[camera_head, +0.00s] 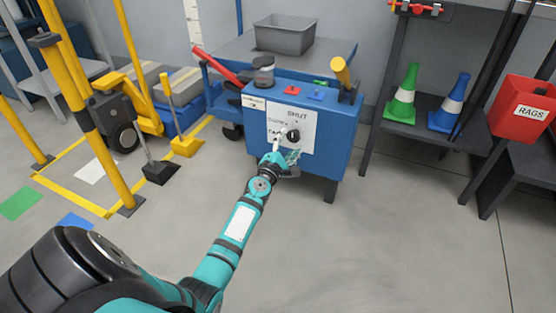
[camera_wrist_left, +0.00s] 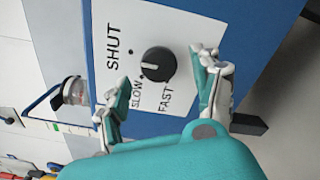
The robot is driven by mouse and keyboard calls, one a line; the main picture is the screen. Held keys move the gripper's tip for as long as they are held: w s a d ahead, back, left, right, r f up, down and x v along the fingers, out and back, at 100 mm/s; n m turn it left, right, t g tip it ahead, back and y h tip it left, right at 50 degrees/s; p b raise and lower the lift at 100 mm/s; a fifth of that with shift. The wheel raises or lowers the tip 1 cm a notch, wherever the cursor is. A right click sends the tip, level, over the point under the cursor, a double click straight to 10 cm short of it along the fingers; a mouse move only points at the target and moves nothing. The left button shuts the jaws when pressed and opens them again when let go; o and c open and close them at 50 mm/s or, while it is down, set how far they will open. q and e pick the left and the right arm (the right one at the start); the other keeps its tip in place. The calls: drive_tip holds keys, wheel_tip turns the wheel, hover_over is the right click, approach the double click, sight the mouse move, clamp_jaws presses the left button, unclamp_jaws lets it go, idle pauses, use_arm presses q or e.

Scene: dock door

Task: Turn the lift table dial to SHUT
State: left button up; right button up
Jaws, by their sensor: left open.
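The lift table dial (camera_wrist_left: 158,64) is a round black knob on a white label plate (camera_wrist_left: 180,35). The plate reads SHUT, SLOW and FAST, with small dots around the knob. In the head view the dial (camera_head: 293,136) is on the front of the blue lift table cabinet (camera_head: 335,145). My left gripper (camera_head: 284,152) is just in front of the plate. In the wrist view its open fingers (camera_wrist_left: 163,72) are on either side of the knob, with gaps. My right gripper is not in view.
A grey bin (camera_head: 284,38) sits on the table top behind the cabinet. A red lever (camera_head: 216,64) and a yellow handle (camera_head: 342,72) stick up near it. Green (camera_head: 403,98) and blue (camera_head: 450,104) cones stand on the right shelf. Yellow posts (camera_head: 88,110) stand left. The floor in front is clear.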

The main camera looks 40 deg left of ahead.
use_arm(q)
drive_tip(key=v, duration=0.9)
